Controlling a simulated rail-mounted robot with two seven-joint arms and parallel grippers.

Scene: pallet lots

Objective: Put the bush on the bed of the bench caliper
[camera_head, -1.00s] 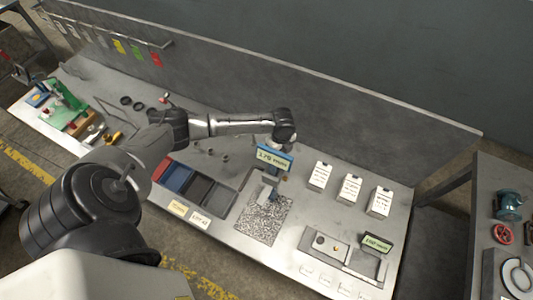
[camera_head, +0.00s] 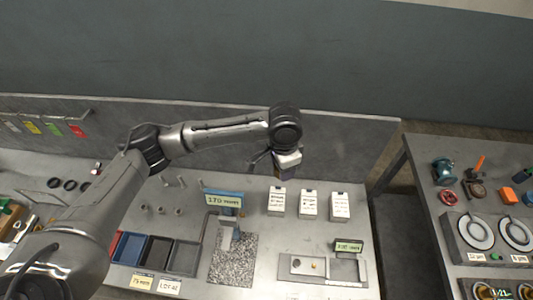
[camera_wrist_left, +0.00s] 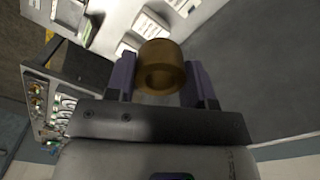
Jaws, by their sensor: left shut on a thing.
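The bush is a short brass-coloured ring (camera_wrist_left: 162,68), held between the two fingers of my left gripper (camera_wrist_left: 161,82) in the left wrist view. In the head view my left gripper (camera_head: 287,160) is raised above the back of the bench, behind the leftmost white box; the bush cannot be made out there. A low grey device with a flat bed (camera_head: 343,270) and a green display (camera_head: 348,246) stands at front right. A blue upright gauge (camera_head: 226,220) with a display stands by a speckled plate (camera_head: 233,262). I cannot tell for sure which is the bench caliper. My right gripper is not in view.
White boxes (camera_head: 309,203) stand in a row behind the low grey device. Dark and coloured bins (camera_head: 156,250) lie left of the speckled plate. A back panel (camera_head: 340,140) closes the bench's rear. A second table (camera_head: 437,220) is at right.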

